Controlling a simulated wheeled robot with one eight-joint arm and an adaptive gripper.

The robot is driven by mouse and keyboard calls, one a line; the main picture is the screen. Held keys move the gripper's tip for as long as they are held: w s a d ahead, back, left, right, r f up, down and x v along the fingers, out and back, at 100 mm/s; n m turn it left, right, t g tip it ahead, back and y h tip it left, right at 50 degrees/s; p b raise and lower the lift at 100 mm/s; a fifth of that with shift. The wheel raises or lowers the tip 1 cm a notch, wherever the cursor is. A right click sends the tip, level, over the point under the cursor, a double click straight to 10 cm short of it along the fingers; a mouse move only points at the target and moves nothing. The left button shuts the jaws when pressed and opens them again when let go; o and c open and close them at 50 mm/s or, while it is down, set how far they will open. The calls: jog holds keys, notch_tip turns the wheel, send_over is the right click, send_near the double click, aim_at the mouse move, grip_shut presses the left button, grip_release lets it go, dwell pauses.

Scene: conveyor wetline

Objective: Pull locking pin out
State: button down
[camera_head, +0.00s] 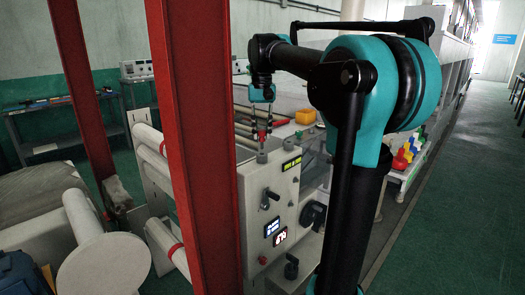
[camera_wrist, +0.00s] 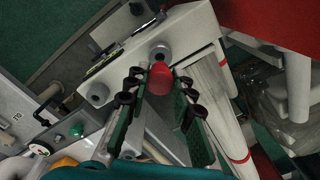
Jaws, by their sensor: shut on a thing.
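The locking pin has a red handle, seen in the wrist view (camera_wrist: 160,79) between the fingers of my gripper (camera_wrist: 157,88). In the head view my gripper (camera_head: 262,134) points down over the top of the grey control cabinet (camera_head: 257,185), with the red of the pin showing between its fingers. A round grey collar (camera_wrist: 160,51) sits on the cabinet top, right by the handle's end. It also shows below the fingers in the head view (camera_head: 262,157). Whether the pin's shaft is inside the collar cannot be told.
A red upright post (camera_head: 196,150) stands close left of the cabinet. White rollers (camera_head: 85,215) with red bands lie left of it. The cabinet front carries knobs and a lit display (camera_head: 280,238). A yellow box (camera_head: 305,116) and coloured bottles (camera_head: 401,160) stand behind.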

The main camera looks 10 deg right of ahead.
jog(key=shift+r, duration=1.75)
